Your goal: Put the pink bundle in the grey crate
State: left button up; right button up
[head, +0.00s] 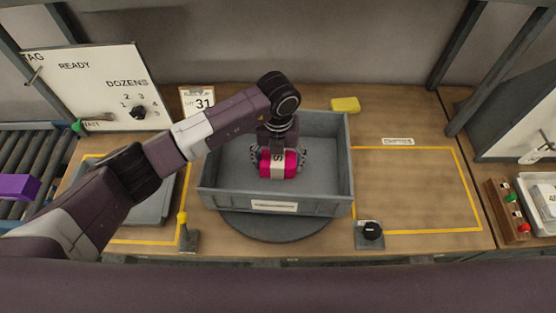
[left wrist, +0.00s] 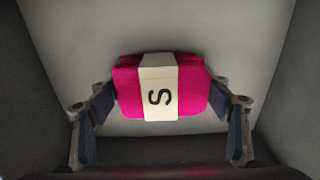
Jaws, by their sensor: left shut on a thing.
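The pink bundle (head: 290,168) has a cream band marked S and is inside the walls of the grey crate (head: 335,190). My left gripper (head: 279,158) reaches down into the crate from above and is shut on the bundle. In the left wrist view the bundle (left wrist: 195,95) lies between the two fingers (left wrist: 162,112), with the crate's grey floor and walls around it. I cannot tell whether the bundle touches the crate floor. My right gripper is not in view.
The crate stands on a round turntable (head: 275,228). A yellow block (head: 345,104) lies behind it. The yellow-outlined area (head: 415,190) at right is clear. A purple bundle (head: 15,187) sits on the left rollers.

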aim_at(278, 158)
pick_arm(q)
jog(key=shift+f, duration=0.1)
jog(key=o, duration=0.8)
jog(key=shift+f, duration=0.1)
jog(key=o, duration=0.4)
jog(key=shift+r, duration=0.5)
notch_tip(278, 158, up, 10)
jog(key=b, duration=0.4)
jog(key=shift+r, duration=0.7)
